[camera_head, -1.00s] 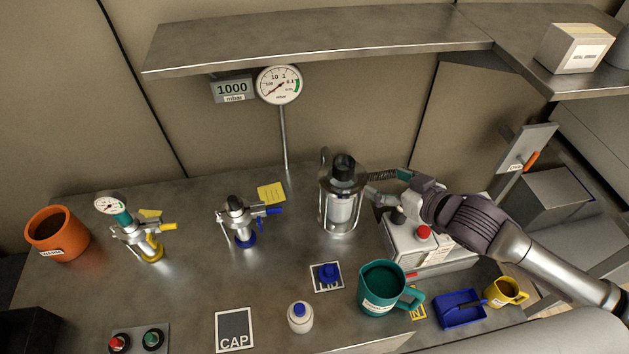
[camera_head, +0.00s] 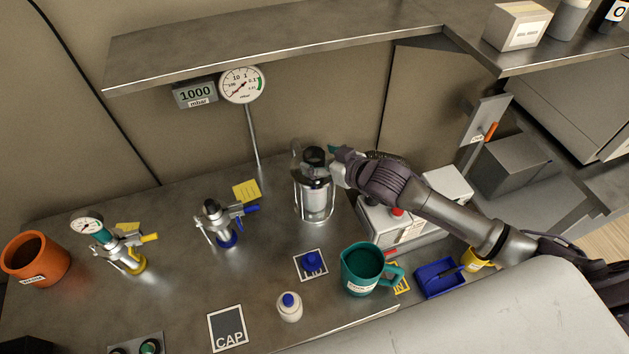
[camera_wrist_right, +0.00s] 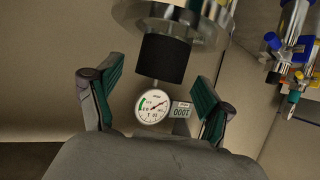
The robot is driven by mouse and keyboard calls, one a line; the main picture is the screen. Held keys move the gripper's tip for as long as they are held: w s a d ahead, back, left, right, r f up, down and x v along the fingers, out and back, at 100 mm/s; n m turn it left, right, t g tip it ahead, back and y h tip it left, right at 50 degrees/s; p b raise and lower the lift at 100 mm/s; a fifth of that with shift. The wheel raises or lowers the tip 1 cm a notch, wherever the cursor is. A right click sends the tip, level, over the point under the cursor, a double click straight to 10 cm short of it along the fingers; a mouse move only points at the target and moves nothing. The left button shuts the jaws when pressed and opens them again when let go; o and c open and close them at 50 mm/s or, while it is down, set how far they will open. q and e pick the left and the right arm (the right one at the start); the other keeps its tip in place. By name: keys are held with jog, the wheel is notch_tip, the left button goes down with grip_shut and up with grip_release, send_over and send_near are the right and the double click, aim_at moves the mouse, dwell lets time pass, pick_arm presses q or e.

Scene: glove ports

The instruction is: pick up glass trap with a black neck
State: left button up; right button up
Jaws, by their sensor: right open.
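The glass trap (camera_head: 317,203) stands upright on the steel bench, a clear cylinder in a metal frame with a black neck (camera_head: 315,155) on top. My right gripper (camera_head: 333,164) is at its upper right side, by the neck. In the right wrist view the open fingers (camera_wrist_right: 160,70) point toward the black neck (camera_wrist_right: 165,58), which shows between and just beyond their tips. I cannot tell whether either finger touches it. The trap's body is cut off at the top of that view. My left gripper is not in view.
A gauge (camera_head: 242,86) on a thin post stands behind the trap, below a steel shelf (camera_head: 280,42). A blue-handled valve (camera_head: 222,222) is to its left. A teal jug (camera_head: 362,270) and a pump box (camera_head: 385,228) are to its right. Bench in front is partly clear.

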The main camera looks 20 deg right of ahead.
jog(key=shift+x, duration=1.4)
jog(key=shift+s, duration=0.1)
jog(key=c, duration=0.3)
grip_shut()
